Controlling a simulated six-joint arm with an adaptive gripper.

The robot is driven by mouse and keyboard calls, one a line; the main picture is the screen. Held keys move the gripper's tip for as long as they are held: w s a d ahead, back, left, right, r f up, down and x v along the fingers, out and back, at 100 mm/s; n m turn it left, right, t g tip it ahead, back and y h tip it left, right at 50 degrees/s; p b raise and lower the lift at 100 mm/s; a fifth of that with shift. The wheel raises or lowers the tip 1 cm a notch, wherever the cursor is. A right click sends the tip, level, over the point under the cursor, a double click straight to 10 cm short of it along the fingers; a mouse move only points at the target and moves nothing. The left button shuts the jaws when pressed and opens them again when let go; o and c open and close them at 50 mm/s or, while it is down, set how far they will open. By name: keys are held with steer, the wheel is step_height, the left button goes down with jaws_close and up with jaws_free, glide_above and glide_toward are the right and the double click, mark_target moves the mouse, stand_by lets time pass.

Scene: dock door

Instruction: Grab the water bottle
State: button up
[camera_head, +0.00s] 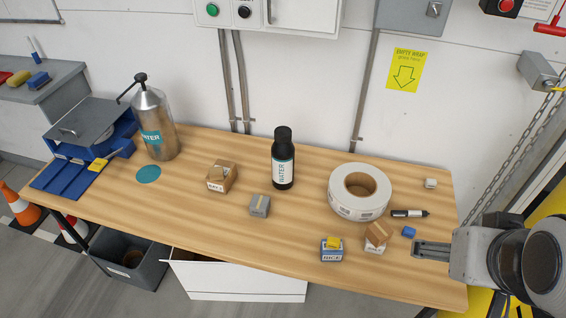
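A black bottle (283,172) with a white WATER label stands upright near the middle of the wooden table. A silver metal container (156,115) with a teal label, partly readable as WATER, stands upright at the back left. My gripper (420,249) is over the table's right end, well to the right of and apart from the black bottle. Its fingers point left. Nothing shows held in it, but the finger gap is too small to judge.
A roll of labels (347,204) stands between the bottle and my gripper. Near the gripper are a marker (409,213), a blue block (408,232), a small box (375,247) and a RICE box (331,253). A grey box (260,206) and a cardboard box (216,186) sit left of the bottle.

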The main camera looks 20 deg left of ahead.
steer(key=w+a+n+t, duration=0.2)
steer(key=w+t, duration=0.1)
steer(key=w, duration=1.8)
steer(key=w+a+f+n+t+y, duration=0.35)
steer(key=w+a, duration=0.45)
steer(key=w, duration=0.6)
steer(key=n+g+y, duration=0.1)
steer(key=n+y, duration=0.3)
steer(key=y, duration=0.4)
glide_toward(291, 156)
steer(key=w+d+r, duration=0.2)
steer(key=w+r, duration=0.3)
steer(key=w, duration=0.3)
steer(key=s+a+f, duration=0.1)
steer(key=s+a+f+y, duration=0.1)
steer(key=a+f, duration=0.1)
steer(key=s+a+f+g+y, duration=0.1)
steer(key=f, duration=0.1)
steer(key=shift+a+f+n+y, duration=0.2)
steer(key=shift+f+n+y, duration=0.05)
steer(key=shift+n, duration=0.1)
steer(key=shift+s+a+f+y, duration=0.35)
steer(key=shift+s+f+y, duration=0.05)
steer(key=shift+f, duration=0.05)
